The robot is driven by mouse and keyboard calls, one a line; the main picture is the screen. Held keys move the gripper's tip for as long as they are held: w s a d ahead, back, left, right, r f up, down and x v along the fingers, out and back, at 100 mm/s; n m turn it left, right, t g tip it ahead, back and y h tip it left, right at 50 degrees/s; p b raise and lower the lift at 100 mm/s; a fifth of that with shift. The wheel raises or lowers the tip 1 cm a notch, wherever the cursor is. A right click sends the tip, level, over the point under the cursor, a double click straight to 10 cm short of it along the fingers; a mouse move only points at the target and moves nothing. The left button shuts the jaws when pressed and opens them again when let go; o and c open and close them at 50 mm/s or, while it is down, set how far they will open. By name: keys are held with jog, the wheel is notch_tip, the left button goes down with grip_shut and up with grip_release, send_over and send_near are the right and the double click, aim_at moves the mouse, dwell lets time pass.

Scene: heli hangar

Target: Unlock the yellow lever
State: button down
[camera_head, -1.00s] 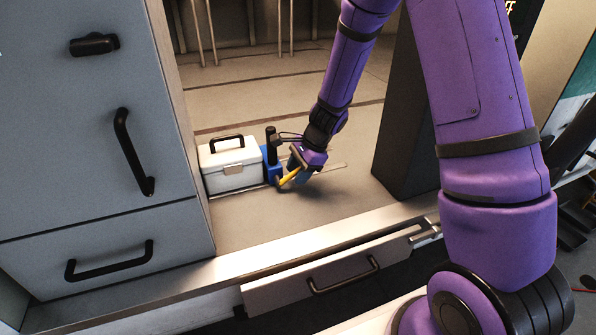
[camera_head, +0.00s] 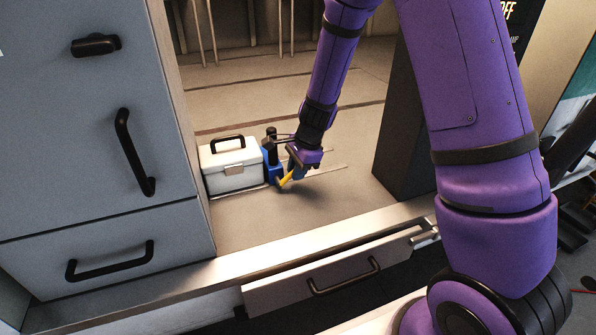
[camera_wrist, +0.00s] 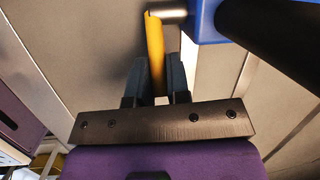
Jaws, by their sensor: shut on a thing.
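The yellow lever (camera_head: 286,179) sticks out from a blue fixture (camera_head: 270,172) with a black upright cylinder on top, on the floor beyond the ledge. In the wrist view the yellow lever (camera_wrist: 155,50) runs between the two dark fingers of my gripper (camera_wrist: 157,82), with its far end by a metal shaft on the blue body (camera_wrist: 208,22). My gripper (camera_head: 297,172) is shut on the lever, just right of the blue fixture. The fingers hide part of the lever in the head view.
A white case (camera_head: 231,165) with a black handle stands left of the blue fixture, close to it. Grey cabinet doors (camera_head: 90,130) are at the left. A dark block (camera_head: 405,120) stands at the right. An open drawer (camera_head: 315,280) is below the ledge.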

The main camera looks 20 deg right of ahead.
jog(key=shift+s+a+r+h, duration=0.1)
jog(key=shift+a+r+h, duration=0.15)
jog(key=shift+h, duration=0.35)
jog(key=shift+s+a+r+h, duration=0.1)
jog(key=shift+a+h, duration=0.15)
jog(key=shift+h, duration=0.35)
jog(key=shift+w+r, duration=0.1)
jog(key=c, duration=1.1)
grip_release()
jog(key=shift+d, duration=0.15)
jog(key=shift+w+d+f+y, duration=0.1)
jog(key=shift+d+f+y, duration=0.1)
jog(key=shift+y, duration=0.3)
jog(key=shift+d+f+y, duration=0.15)
jog(key=shift+f+y, duration=0.05)
jog(key=shift+y, duration=0.2)
